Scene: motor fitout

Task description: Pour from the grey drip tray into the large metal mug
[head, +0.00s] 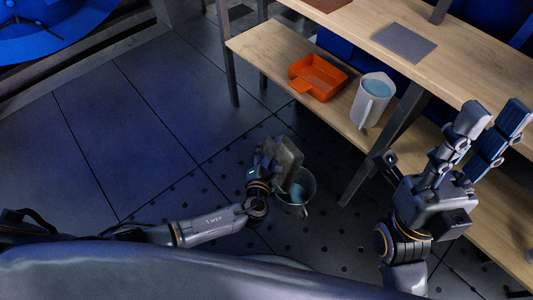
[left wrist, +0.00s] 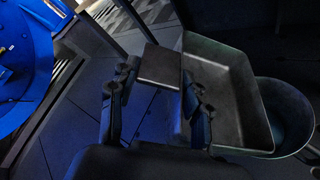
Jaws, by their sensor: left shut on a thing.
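The grey drip tray (head: 289,153) is steeply tilted just above the large metal mug (head: 304,199). My left gripper (head: 268,158) is shut on the tray. In the left wrist view, its fingers (left wrist: 158,84) close around the tray's flat handle, and the open tray (left wrist: 228,92) leans toward the mug (left wrist: 287,112) to its right. The mug appears upright on the dark floor, with light blue showing inside it. I cannot make out a stream between tray and mug. My right gripper (head: 488,132) is open and empty, raised at the right.
A wooden shelf unit (head: 262,43) stands behind the mug. Its lower shelf holds an orange tray (head: 316,80) and a white jug (head: 372,102) with blue contents. A grey flat plate (head: 404,43) lies on the upper shelf. The tiled floor (head: 120,130) at left is clear.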

